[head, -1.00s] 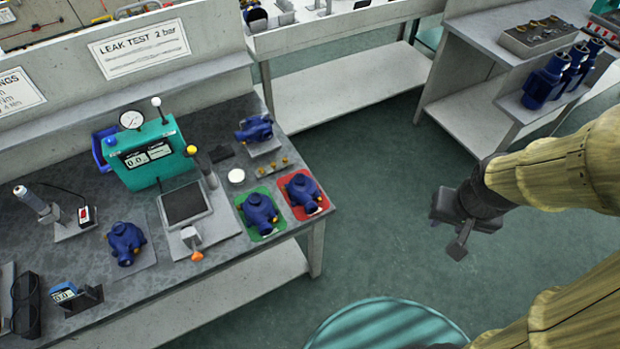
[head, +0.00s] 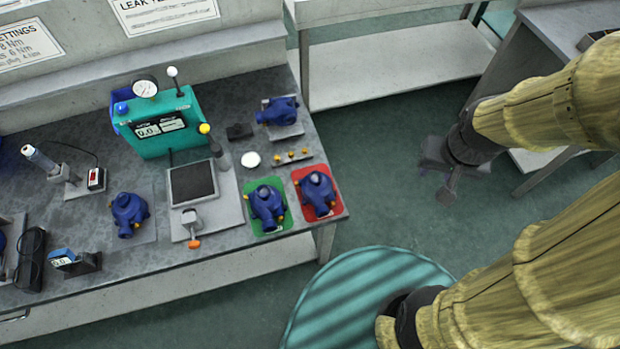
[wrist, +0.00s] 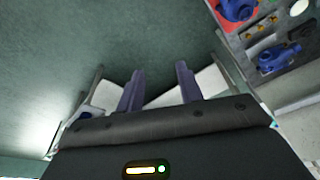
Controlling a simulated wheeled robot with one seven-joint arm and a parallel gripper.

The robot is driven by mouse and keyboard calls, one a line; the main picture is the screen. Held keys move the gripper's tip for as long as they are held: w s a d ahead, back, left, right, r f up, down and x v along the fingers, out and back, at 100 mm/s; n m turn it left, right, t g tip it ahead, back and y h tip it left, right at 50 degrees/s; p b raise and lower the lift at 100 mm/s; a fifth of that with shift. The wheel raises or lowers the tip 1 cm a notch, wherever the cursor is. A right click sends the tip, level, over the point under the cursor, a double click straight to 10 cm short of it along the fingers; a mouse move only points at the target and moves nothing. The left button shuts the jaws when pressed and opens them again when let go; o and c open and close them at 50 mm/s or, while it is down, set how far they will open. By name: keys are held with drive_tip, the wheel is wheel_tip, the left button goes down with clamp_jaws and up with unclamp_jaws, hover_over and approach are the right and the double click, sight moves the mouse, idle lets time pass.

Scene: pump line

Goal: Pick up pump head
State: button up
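Several blue pump heads are on the grey bench in the head view. One pump head (head: 128,214) sits on a grey mat at the left. Another pump head (head: 267,206) is on a green mat (head: 250,226), and another (head: 318,192) is on a red mat (head: 333,210). One more pump head (head: 279,111) is on a plate at the back right. My gripper (head: 436,178) hangs over the floor, right of the bench and apart from every pump head. In the wrist view my gripper (wrist: 157,85) has its two fingers apart with nothing between them.
A teal leak tester (head: 160,125) with a gauge stands behind a test fixture (head: 193,183). An orange-tipped clamp is at the fixture's front. Small brass fittings (head: 291,156) and a white disc (head: 251,160) lie near the mats. Open floor (head: 400,215) lies between bench and gripper.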

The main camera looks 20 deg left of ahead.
drive_tip(key=shift+w+a, duration=0.1)
drive_tip(key=shift+w, duration=0.2)
